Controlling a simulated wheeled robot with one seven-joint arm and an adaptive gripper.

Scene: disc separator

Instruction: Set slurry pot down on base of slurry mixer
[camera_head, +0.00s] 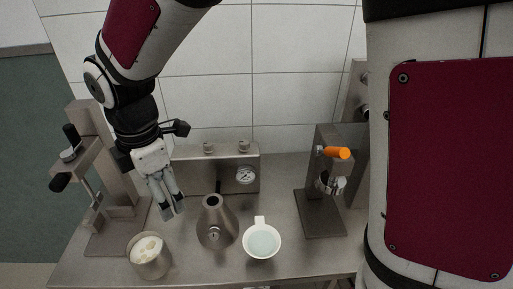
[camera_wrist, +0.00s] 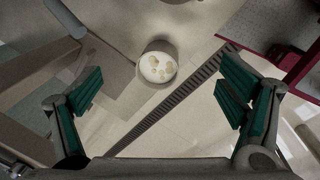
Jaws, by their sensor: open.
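The slurry pot (camera_head: 150,268) is a grey metal cup of cream-white liquid with pale blobs. It stands upright near the front left of the steel table, and shows ahead of the fingers in the wrist view (camera_wrist: 158,82). The stand at the left, with a column, black knobs and a flat base (camera_head: 108,243), looks like the slurry mixer. The pot is close to the base's right front corner; I cannot tell whether it overlaps it. My gripper (camera_head: 172,208) is open and empty, above and behind the pot. Its fingers are wide apart in the wrist view (camera_wrist: 160,90).
A stand with an orange knob (camera_head: 322,185) is further right. A gauge panel (camera_head: 215,172) lies behind.

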